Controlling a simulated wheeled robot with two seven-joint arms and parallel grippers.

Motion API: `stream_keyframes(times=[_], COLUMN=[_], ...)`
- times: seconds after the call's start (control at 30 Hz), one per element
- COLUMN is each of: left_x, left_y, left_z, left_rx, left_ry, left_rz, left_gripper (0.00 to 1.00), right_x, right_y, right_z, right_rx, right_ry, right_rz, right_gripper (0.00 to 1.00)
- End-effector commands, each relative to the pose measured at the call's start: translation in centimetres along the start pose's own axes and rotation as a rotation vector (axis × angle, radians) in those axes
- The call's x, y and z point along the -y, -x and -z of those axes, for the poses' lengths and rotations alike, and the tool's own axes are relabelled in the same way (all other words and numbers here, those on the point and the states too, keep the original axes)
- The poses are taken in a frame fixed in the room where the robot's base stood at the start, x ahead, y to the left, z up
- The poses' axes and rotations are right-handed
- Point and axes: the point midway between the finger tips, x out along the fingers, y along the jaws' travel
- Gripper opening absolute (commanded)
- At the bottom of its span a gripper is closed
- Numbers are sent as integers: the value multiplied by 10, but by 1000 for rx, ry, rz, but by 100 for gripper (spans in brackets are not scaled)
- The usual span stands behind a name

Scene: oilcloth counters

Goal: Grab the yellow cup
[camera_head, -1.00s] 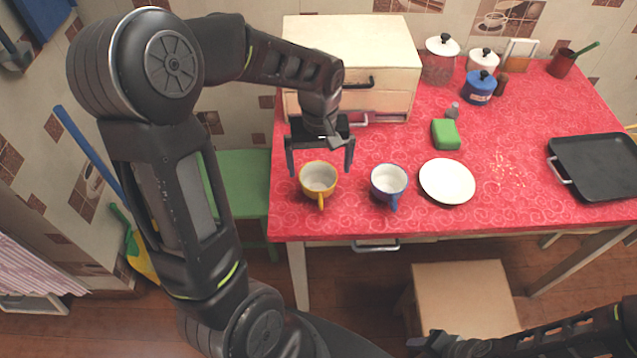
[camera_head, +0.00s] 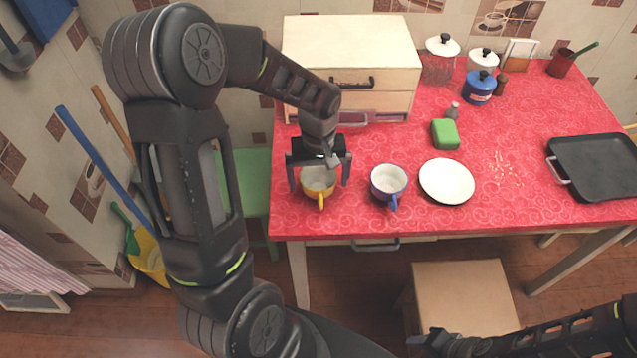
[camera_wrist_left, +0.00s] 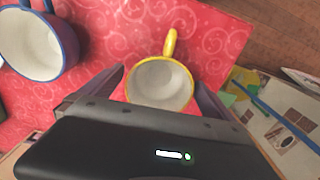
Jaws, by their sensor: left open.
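The yellow cup (camera_head: 318,181) stands upright near the left front part of the red counter, with its handle toward the front edge. My left gripper (camera_head: 319,183) is open right over it, one finger to the left and one to the right of the cup. In the left wrist view, the yellow cup (camera_wrist_left: 160,84) shows its pale inside between the two spread fingers (camera_wrist_left: 160,88). I cannot tell whether either finger touches it. My right gripper (camera_head: 428,342) shows at the bottom right, far below the counter edge; its jaws are unclear.
A blue cup (camera_head: 388,183) stands just right of the yellow cup, and a white plate (camera_head: 447,181) lies beyond it. A cream drawer box (camera_head: 350,60) stands behind. A green sponge (camera_head: 445,134), jars and a black tray (camera_head: 597,168) lie farther right. A stool (camera_head: 462,290) stands in front.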

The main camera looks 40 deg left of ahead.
Motion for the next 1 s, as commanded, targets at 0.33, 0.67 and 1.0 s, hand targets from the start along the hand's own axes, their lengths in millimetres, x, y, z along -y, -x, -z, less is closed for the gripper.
stream_keyframes(times=[0.33,0.67,1.0], left_x=[0,0,0], left_y=[0,0,0], left_z=[0,0,0], left_rx=[0,0,0], left_ry=[0,0,0], left_rz=[0,0,0], left_gripper=[98,71,44], right_x=[0,0,0], right_y=[0,0,0], right_z=[0,0,0], right_rx=[0,0,0], right_ry=[0,0,0], right_rz=[0,0,0], right_gripper=[36,36,36])
